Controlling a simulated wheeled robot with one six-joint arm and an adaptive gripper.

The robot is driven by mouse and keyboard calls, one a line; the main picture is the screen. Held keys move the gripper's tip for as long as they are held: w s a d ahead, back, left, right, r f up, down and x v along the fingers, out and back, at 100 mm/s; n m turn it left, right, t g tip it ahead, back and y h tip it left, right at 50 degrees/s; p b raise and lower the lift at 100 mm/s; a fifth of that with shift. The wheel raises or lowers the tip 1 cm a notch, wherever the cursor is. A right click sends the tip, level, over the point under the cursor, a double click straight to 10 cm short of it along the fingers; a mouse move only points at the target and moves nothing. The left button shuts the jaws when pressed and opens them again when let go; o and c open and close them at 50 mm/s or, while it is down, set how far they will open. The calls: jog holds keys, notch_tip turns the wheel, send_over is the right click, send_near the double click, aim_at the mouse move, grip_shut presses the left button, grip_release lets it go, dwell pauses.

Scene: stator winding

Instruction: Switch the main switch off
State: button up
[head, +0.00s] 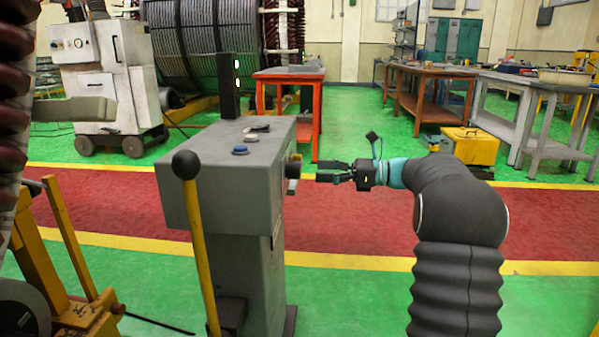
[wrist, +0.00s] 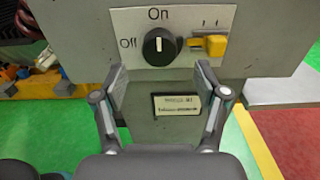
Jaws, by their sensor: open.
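The main switch (wrist: 159,46) is a round black knob on a light plate on the side of a grey control cabinet (head: 225,200). Its white mark points up, at "On"; "Off" is printed to its left. In the head view the knob (head: 292,167) shows at the cabinet's right side. My gripper (head: 318,171) is open and empty, its fingers pointing left at the knob, just short of it. In the wrist view my gripper (wrist: 160,78) has its two fingers apart, one to each side below the knob, with nothing between them.
A yellow switch (wrist: 209,46) sits right of the knob, and a label (wrist: 176,104) below. A lever with a black ball (head: 186,165) stands before the cabinet. An orange table (head: 290,76) and a yellow box (head: 470,145) are behind.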

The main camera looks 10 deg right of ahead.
aim_at(300, 169)
jog(key=x, duration=0.6)
jog(key=c, duration=1.2)
jog(key=shift+o, duration=0.2)
